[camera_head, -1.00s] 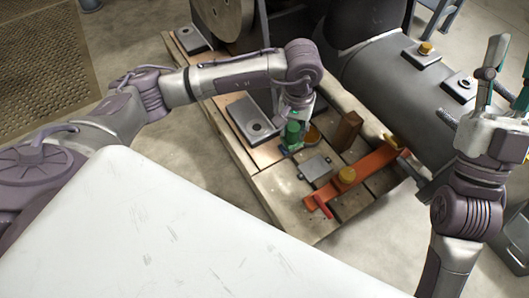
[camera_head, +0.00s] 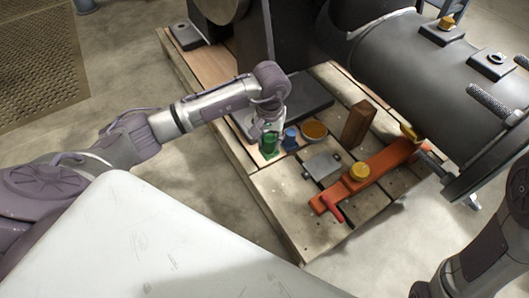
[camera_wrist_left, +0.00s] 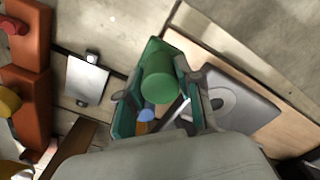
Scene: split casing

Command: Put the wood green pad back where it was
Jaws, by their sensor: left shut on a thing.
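The green pad (camera_head: 269,145), a green cylinder on a squarish green base, is at my left gripper (camera_head: 266,134), over the pallet's left edge boards. In the left wrist view the green pad (camera_wrist_left: 159,80) lies between the two teal fingers of my left gripper (camera_wrist_left: 160,108), which is shut on it. I cannot tell whether its base touches the wood. A grey plate with a round hole (camera_wrist_left: 238,105) is right beside it in the wrist view. My right gripper is out of view; only part of my right arm shows at the lower right.
On the pallet (camera_head: 285,205) are a blue piece (camera_head: 290,138), an orange disc (camera_head: 314,130), a brown wood block (camera_head: 358,123), a grey metal box (camera_head: 322,167) and an orange bar (camera_head: 385,163) with a yellow knob (camera_head: 359,172).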

